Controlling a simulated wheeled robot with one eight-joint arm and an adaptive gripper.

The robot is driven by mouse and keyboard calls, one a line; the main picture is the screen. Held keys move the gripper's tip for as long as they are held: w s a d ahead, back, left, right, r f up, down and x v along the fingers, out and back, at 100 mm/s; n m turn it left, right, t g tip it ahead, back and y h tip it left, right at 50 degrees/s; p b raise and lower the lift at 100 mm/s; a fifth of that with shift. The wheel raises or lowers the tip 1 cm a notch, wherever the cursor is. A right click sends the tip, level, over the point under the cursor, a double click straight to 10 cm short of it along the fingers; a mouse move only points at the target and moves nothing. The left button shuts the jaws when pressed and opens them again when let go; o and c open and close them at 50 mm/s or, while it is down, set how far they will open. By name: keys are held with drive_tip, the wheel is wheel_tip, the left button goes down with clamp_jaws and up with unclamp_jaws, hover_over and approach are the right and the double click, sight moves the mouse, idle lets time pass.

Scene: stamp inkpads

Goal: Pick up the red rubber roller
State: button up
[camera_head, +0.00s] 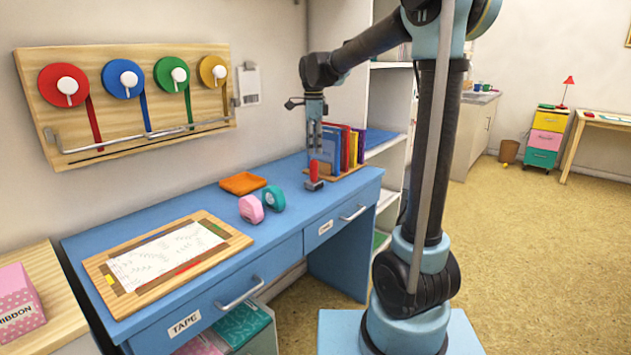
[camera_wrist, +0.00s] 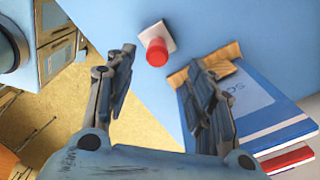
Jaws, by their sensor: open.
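A red upright handle on a pale flat base, which I take to be the red rubber roller (camera_head: 314,173), stands on the blue desk near its right end; the roller part cannot be made out. In the wrist view its red round top (camera_wrist: 157,52) and whitish square base show just beyond and between my fingertips. My gripper (camera_head: 314,150) points down above the red handle, with its fingers (camera_wrist: 162,62) apart and nothing between them. No contact with the handle can be seen.
Books in a wooden holder (camera_head: 334,176) stand close to the right of the red handle; in the wrist view a blue book (camera_wrist: 245,102) is near my right finger. Pink (camera_head: 251,209) and teal (camera_head: 273,198) tape dispensers, an orange tray (camera_head: 242,183) and a wooden board (camera_head: 105,277) lie leftward.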

sight(314, 181)
drive_tip(key=shift+s+f, duration=0.15)
drive_tip(key=shift+f, duration=4.35)
clamp_jaws()
